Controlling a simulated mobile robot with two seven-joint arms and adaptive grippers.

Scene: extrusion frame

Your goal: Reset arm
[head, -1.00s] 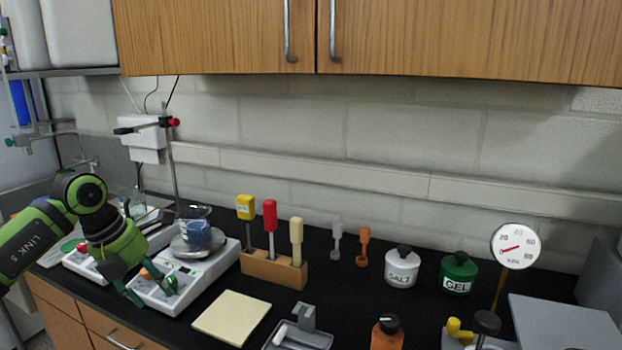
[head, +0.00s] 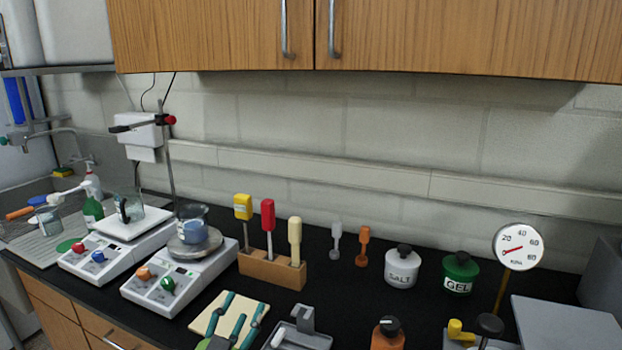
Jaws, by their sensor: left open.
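My left gripper (head: 243,306) shows at the bottom of the head view, its dark teal fingers spread apart over the cream square pad (head: 205,313). It is open, with nothing seen between the fingers. Only a bit of its green body shows at the bottom edge, and the rest of that arm is out of view. I cannot tell whether the fingers touch the pad. My right gripper is not in view.
A wooden block (head: 271,269) with several coloured-handled tools stands behind the pad. A hotplate (head: 150,291) with a beaker (head: 193,223) is to the left. A grey holder (head: 303,331) is close on the right. SALT (head: 402,267) and GEL (head: 460,273) jars stand farther right.

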